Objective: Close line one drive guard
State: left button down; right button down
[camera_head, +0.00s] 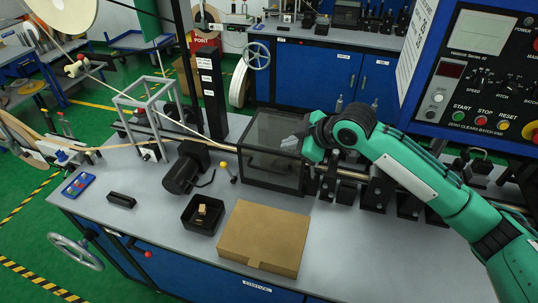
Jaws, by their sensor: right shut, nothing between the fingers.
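The drive guard (268,173) is a smoky clear box with a black frame, standing on the grey bench around the shaft line in the middle of the head view. A dark see-through panel (272,128) rises at its upper part; I cannot tell for sure whether this is a raised lid or the box's top. My right gripper (289,143) is shut and empty, at the guard's upper right side. Its fingertips overlap the panel in the picture; whether they touch it is unclear. My left gripper is not in view.
A cardboard box (264,237) and a black tray (203,214) with small brass-coloured parts lie in front of the guard. A blue control panel (480,80) is at upper right.

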aim_at(262, 169)
jog(key=d+f+p+x, duration=0.2)
jog(key=p+x, duration=0.3)
jog(key=x, duration=0.6)
jog(key=shift+w+f, duration=0.15)
jog(key=shift+f, duration=0.05)
jog(key=shift+a, duration=0.15)
jog(key=shift+n+t, duration=0.3)
jog(key=shift+t, duration=0.2)
notch_tip(262, 169, down, 5)
jog(key=b, duration=0.4)
jog(key=shift+f, duration=0.5)
jog(key=shift+f, duration=0.1)
